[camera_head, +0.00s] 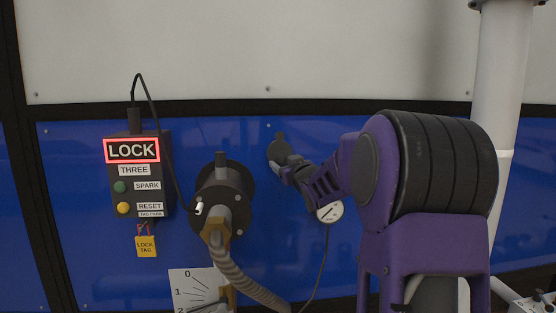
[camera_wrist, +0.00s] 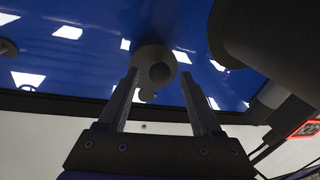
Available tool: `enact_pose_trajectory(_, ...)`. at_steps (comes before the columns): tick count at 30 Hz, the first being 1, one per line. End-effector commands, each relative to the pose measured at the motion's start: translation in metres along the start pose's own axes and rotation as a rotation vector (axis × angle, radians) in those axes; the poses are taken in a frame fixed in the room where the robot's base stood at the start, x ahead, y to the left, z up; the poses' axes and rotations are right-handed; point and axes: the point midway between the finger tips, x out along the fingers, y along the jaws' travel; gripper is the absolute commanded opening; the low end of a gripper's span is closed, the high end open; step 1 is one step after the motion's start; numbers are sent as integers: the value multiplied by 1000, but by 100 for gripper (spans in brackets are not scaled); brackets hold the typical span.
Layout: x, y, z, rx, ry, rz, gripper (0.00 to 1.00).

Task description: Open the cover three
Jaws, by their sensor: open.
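A dark box (camera_head: 137,178) on the blue wall bears the labels LOCK, lit with a red frame, and THREE; its red-lit edge also shows in the wrist view (camera_wrist: 305,130). To its right is a dark round port (camera_head: 222,190) with a ribbed hose. Further right, a small grey round piece (camera_head: 277,150) sits on the wall; I cannot tell for certain whether it is cover three. My gripper (camera_head: 285,166) is at it, open. In the wrist view, the grey round piece (camera_wrist: 154,62) is at and just beyond my fingertips (camera_wrist: 159,77); contact is unclear.
A yellow lock tag (camera_head: 146,245) hangs below the box, which has green and yellow buttons. A white dial plate (camera_head: 193,289) is below the port. A white pipe (camera_head: 505,80) stands at the right. The large dark cylinder (camera_wrist: 265,35) is close beside my gripper.

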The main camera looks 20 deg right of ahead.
Motion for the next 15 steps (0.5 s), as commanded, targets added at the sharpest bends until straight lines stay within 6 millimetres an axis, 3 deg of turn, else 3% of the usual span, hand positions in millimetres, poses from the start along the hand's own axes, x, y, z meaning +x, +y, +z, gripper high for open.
enact_pose_trajectory(13, -1, 2, 1, 1, 0, 0, 66)
enact_pose_trajectory(15, -1, 2, 1, 1, 0, 0, 57)
